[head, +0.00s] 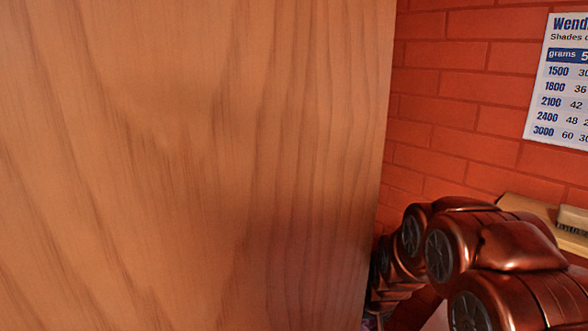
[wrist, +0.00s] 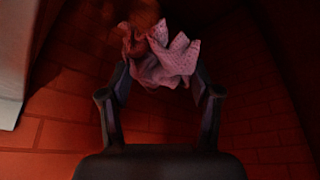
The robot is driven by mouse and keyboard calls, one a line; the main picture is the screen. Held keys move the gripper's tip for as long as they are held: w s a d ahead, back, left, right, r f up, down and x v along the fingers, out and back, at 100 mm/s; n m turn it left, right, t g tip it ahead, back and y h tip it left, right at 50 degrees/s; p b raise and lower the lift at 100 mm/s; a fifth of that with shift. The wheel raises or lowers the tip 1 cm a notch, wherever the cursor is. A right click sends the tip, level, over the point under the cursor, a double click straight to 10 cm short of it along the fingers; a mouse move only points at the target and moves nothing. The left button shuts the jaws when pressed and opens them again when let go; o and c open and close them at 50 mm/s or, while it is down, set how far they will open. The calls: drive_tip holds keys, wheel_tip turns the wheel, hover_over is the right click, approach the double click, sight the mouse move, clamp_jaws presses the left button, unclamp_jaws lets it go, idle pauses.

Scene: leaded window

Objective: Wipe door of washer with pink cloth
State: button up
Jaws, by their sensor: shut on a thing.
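In the wrist view my gripper (wrist: 160,74) is shut on the pink cloth (wrist: 172,62). The cloth is crumpled, with a pattern of small dark marks, and bulges out past the fingertips. A dim brownish shape touches or overlaps its upper left part; I cannot tell what it is. In the head view my copper arm reaches away at the lower right, and my gripper is hidden there. I cannot make out the washer or its door in either view.
A large wooden panel (head: 190,160) fills the left of the head view, close to my arm. Behind is a red brick wall (head: 450,110) with a printed chart (head: 560,85). A light ledge (head: 520,205) runs at right. A pale panel (wrist: 14,60) stands left in the wrist view.

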drive_tip(key=shift+r+b, duration=0.55)
drive_tip(key=shift+r, duration=2.75)
drive_tip(key=shift+f+p, duration=0.55)
drive_tip(key=shift+f, duration=2.85)
